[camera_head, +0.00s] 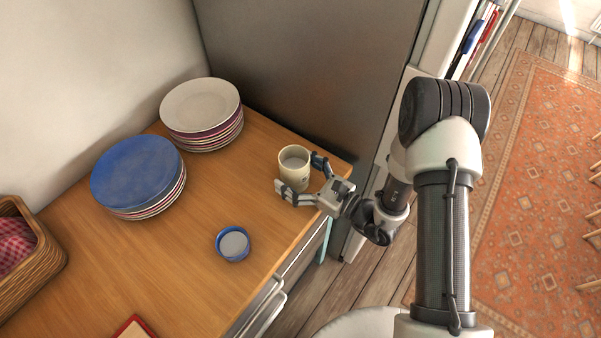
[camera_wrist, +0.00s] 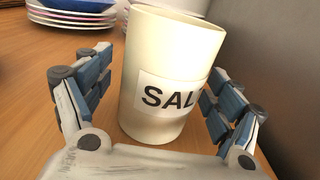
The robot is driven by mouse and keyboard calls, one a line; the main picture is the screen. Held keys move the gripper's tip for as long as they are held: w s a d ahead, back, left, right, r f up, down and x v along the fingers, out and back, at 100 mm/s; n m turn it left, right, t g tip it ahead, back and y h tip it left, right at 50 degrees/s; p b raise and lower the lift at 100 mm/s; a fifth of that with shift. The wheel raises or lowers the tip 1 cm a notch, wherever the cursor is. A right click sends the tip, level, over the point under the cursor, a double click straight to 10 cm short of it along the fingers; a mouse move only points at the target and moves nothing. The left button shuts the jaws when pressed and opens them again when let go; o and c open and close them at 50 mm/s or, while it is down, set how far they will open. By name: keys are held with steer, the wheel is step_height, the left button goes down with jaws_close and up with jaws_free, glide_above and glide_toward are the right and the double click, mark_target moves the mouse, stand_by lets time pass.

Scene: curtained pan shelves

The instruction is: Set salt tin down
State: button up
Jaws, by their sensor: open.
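The salt tin (camera_head: 294,165) is a cream cylinder standing upright on the wooden counter near its right end. In the wrist view the salt tin (camera_wrist: 165,75) shows a white label reading "SAL", the rest of the word cut off by its curve. My gripper (camera_head: 305,178) is open, with one finger on each side of the tin. In the wrist view my gripper (camera_wrist: 160,105) shows gaps between the tin and the fingers, wider on the left; the right finger is close to the tin.
A small blue-rimmed bowl (camera_head: 233,244) stands nearer the counter's front edge. A blue-topped plate stack (camera_head: 137,172) and a white-topped stack (camera_head: 200,105) stand toward the wall. A basket (camera_head: 38,262) is at left. A dark panel (camera_head: 310,70) rises behind the tin.

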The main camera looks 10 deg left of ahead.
steer(key=v, duration=1.2)
steer(key=shift+c, duration=0.5)
jaws_close()
stand_by(0.6)
stand_by(1.0)
